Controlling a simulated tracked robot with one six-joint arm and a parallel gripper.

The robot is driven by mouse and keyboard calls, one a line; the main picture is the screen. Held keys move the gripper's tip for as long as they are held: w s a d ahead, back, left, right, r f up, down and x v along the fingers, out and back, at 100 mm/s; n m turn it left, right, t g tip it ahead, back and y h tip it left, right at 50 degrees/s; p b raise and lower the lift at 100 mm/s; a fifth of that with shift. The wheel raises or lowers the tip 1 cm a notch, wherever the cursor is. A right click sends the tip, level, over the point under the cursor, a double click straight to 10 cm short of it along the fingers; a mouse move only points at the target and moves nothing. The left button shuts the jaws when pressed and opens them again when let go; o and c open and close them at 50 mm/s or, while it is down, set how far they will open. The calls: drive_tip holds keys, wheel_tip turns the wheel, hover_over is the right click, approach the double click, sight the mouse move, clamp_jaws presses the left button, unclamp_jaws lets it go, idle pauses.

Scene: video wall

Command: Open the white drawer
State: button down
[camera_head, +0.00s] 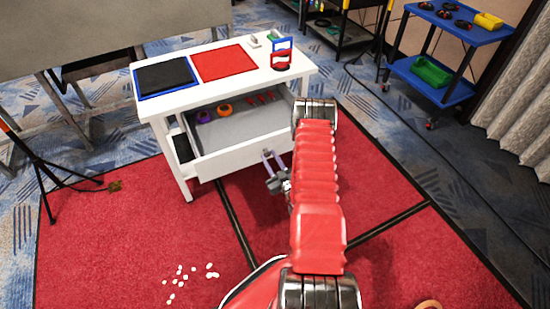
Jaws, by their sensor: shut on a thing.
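The white drawer (228,158) is pulled out of the white table (205,99), and its grey inside shows. An orange ring and a purple ring lie in its left part, and small red items lie at the back right. My gripper (267,156) is at the right part of the drawer's front, low against it. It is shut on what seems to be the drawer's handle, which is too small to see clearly. My red arm hides the drawer's right end.
On the tabletop are a black mat (165,76), a red mat (224,63) and a blue and red stand (282,52). A tripod (38,165) stands at the left. White bits (180,275) lie on the red floor mat. A blue cart (445,77) stands at the back right.

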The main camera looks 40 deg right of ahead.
drive_tip(key=shift+s+a+r, duration=0.15)
drive_tip(key=shift+a, duration=0.05)
drive_tip(key=c, duration=1.8)
unclamp_jaws()
drive_tip(key=o, duration=0.4)
drive_tip(key=shift+s+d, duration=0.1)
drive_tip(key=shift+s, duration=0.05)
drive_tip(key=v, duration=1.3)
drive_tip(key=shift+s, duration=0.4)
